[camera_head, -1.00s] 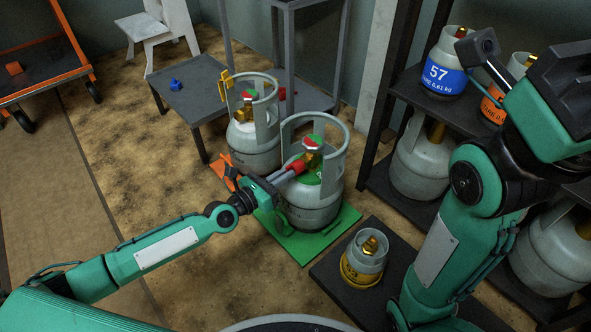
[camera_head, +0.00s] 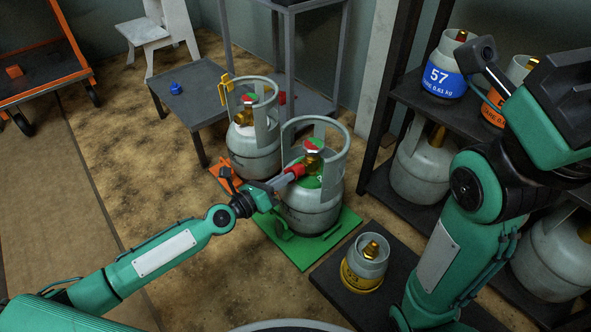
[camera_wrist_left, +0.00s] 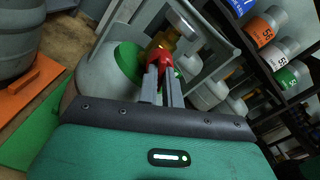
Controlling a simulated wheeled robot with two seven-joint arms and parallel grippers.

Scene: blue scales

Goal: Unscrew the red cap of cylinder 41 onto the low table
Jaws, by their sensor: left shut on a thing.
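A grey gas cylinder (camera_head: 318,222) with an open collar stands on a green mat (camera_head: 303,250). The low table (camera_head: 205,88) is behind left.
A second cylinder (camera_head: 252,150) with a yellow piece on its collar stands close behind, on an orange mat (camera_head: 226,170). A blue cap (camera_head: 175,88) lies on the low table. A small yellow-banded cylinder (camera_head: 365,262) is front right. Shelves with cylinders stand right.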

